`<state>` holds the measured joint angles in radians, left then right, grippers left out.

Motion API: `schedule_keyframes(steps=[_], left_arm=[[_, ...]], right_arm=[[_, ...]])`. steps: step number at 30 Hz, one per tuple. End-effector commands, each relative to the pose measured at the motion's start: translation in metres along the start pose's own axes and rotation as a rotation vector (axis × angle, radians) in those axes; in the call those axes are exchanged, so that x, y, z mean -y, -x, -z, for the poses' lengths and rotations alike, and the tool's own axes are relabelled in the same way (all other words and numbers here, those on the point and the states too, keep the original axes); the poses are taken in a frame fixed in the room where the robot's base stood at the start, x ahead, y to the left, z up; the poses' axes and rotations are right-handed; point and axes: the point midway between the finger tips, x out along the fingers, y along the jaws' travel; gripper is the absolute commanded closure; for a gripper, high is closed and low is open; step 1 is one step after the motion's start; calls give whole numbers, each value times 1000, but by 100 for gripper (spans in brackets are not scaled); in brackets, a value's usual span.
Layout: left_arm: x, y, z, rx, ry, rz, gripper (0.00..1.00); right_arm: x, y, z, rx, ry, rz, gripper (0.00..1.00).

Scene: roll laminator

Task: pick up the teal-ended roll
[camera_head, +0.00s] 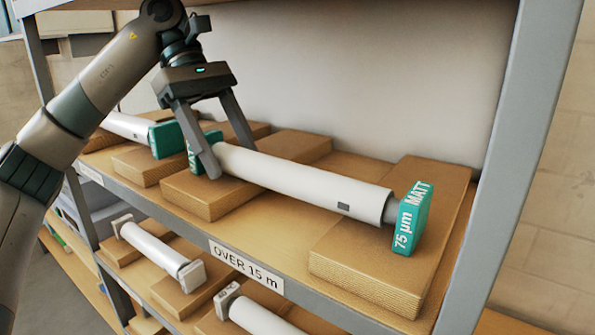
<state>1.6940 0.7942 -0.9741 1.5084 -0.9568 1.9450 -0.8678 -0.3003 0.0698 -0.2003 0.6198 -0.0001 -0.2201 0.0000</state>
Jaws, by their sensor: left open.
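A white roll with teal ends (300,183) lies across cardboard-brown blocks on the upper shelf. Its right teal end (412,218) reads "75 µm MATT". Its left teal end is partly hidden behind my left gripper. My left gripper (232,162) comes down from above at the roll's left part, fingers spread open, one in front of the roll and one behind it. I cannot tell whether the fingers touch the roll. A second white roll with a teal end (128,127) lies further left on the same shelf. My right gripper is not in view.
The shelf edge carries a label "OVER 15 m" (246,264). A grey upright post (520,140) stands at the right. White-ended rolls (155,248) lie on the lower shelf. The space above the roll's middle and right is clear.

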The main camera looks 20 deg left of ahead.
Motion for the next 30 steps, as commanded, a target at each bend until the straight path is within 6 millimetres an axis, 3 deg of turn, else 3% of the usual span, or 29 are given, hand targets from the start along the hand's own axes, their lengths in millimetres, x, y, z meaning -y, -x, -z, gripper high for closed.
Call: schedule_keyframes(steps=[16,30], left_arm=[[4,2,2,-48,1,5,42],[5,-28,-48,-46,-1,6,42]], right_arm=[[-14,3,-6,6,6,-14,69],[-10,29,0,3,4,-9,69]])
